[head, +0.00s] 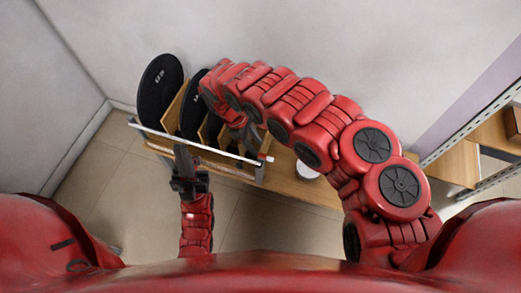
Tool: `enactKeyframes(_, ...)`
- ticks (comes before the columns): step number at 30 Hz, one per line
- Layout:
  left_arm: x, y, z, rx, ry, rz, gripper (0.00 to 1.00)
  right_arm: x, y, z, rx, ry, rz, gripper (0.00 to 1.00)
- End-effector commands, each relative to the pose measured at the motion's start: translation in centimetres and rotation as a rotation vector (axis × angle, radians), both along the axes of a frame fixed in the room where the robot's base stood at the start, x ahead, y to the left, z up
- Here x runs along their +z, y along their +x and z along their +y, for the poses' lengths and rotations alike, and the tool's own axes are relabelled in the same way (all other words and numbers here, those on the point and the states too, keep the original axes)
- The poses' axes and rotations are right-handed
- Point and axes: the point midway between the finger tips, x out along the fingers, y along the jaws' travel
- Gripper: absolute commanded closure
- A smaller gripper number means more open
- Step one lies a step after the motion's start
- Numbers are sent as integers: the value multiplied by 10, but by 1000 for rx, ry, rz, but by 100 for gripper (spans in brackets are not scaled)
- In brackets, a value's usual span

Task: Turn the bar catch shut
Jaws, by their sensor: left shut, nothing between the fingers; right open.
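A long pale bar (158,132) runs across the front of a wooden rack, slanting down to the right. A small red tip (267,158) marks its right end. My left gripper (183,155) is shut and empty. It points up at the bar, close to it; I cannot tell whether they touch. My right arm reaches over the rack from the right. Its gripper (241,129) is open, low among the dividers behind the bar's right half, and partly hidden by my arm and the rack. Whether the bar is latched is too small to tell.
Black round pads stand in the rack, a large one (160,84) at the left and another (190,112) beside it. Wooden dividers (173,113) separate them. A white round object (307,170) is partly behind my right arm. Wooden shelving (455,165) stands at the right. A wall is behind.

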Motion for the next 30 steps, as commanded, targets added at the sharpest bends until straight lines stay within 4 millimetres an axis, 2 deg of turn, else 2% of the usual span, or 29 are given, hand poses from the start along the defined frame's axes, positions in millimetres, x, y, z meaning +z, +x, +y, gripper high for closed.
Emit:
enactKeyframes(3, 2, 0, 0, 0, 0, 0, 100, -21, -3, -9, -2, -2, 2, 55)
enactKeyframes(9, 3, 0, 0, 0, 0, 0, 100, -44, -4, -17, -2, 1, -1, 55)
enactKeyframes(20, 3, 0, 0, 0, 0, 0, 100, -49, -4, -20, -1, 1, -4, 55)
enactKeyframes(27, 3, 0, 0, 0, 0, 0, 100, -49, -4, -20, -1, 1, -3, 96)
enactKeyframes(28, 3, 0, 0, 0, 0, 0, 100, -49, -4, -20, -1, 1, -3, 100)
enactKeyframes(30, 3, 0, 0, 0, 0, 0, 100, -49, -4, -20, -1, 1, -3, 100)
